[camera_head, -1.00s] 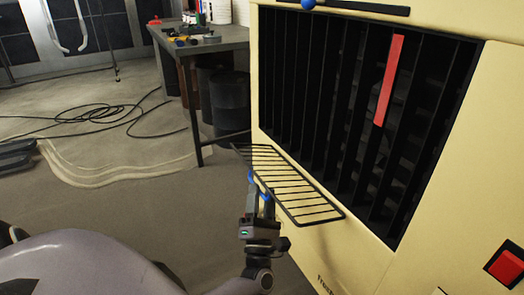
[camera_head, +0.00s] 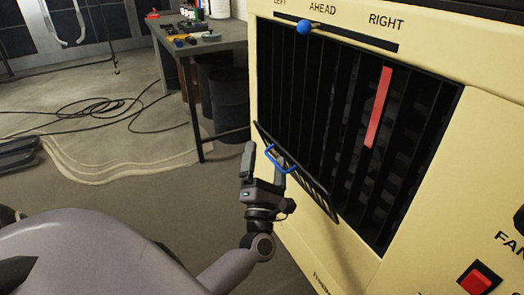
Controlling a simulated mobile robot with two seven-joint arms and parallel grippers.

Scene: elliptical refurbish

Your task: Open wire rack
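The wire rack (camera_head: 312,192) is a dark wire panel on the lower front of the cream machine. It is tilted up steeply, close to the black grille. Its blue handle (camera_head: 281,161) is on the side facing my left gripper. My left gripper (camera_head: 264,158) is open, its two dark fingers pointing up with a clear gap between them. Its right finger is at the blue handle and overlaps it in the picture; whether they touch cannot be told. My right gripper is not in view.
The cream machine (camera_head: 492,150) fills the right side, with a blue knob (camera_head: 304,27) on a slot at the top and a red switch (camera_head: 478,281) at the lower right. A workbench (camera_head: 222,42) with tools stands behind. Black cables (camera_head: 95,108) lie on the floor.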

